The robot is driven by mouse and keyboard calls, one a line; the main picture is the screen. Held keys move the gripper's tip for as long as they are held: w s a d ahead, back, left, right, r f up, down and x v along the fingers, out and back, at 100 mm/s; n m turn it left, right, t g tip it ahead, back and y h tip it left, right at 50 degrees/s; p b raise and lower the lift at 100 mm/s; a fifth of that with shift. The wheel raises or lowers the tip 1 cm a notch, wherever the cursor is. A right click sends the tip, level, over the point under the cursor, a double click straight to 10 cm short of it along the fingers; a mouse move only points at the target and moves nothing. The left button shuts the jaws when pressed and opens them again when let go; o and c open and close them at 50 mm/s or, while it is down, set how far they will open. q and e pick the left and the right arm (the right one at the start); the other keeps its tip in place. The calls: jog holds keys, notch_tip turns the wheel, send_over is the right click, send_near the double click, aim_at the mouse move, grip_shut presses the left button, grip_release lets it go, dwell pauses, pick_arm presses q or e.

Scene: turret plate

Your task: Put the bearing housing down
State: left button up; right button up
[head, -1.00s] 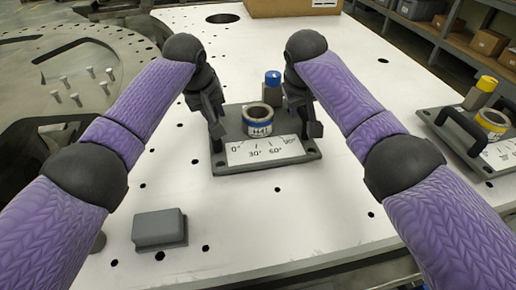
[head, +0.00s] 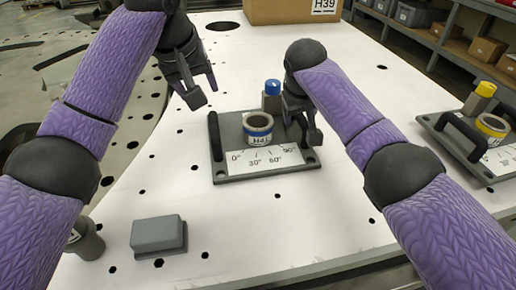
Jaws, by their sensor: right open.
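The bearing housing (head: 258,128) is a grey plate carrying a ring-shaped body with a blue band marked H41, a blue-capped post and a white angle scale. It rests flat on the white tabletop (head: 300,215). Its black left handle (head: 215,137) stands free. My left gripper (head: 203,88) is open and empty, above and left of the housing. My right gripper (head: 308,128) is open at the housing's right edge, where it mostly hides the right handle. I cannot tell whether its fingers touch that handle.
A similar plate with a yellow-capped post (head: 485,97) sits at the right. A grey block (head: 158,233) lies at front left. A cardboard box (head: 290,8) marked H39 stands at the back. The tabletop has small holes, with clear room in front of the housing.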

jog(key=v, duration=1.2)
jog(key=shift+w, duration=0.1)
